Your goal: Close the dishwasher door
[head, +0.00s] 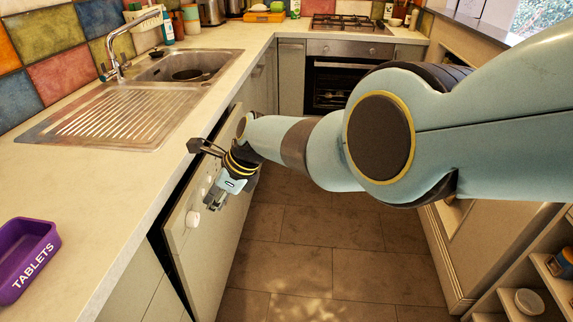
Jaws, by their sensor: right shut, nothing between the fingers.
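The dishwasher door (218,240) is a pale panel under the counter on the left. It stands slightly ajar and nearly upright, with a dark gap between its top edge and the counter front. A round white knob (193,218) sits on its upper part. My right gripper (211,178) is at the upper part of the door, shut and empty. It overlaps the door in the picture; I cannot tell whether it touches. The forearm hides part of the cabinet fronts behind it. My left gripper is not in view.
A pale worktop (75,180) holds a steel sink (185,66) and a purple tray (25,255) marked TABLETS. An oven (335,85) stands at the back. Open shelves (510,295) are at the lower right. The tiled floor (320,255) between is clear.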

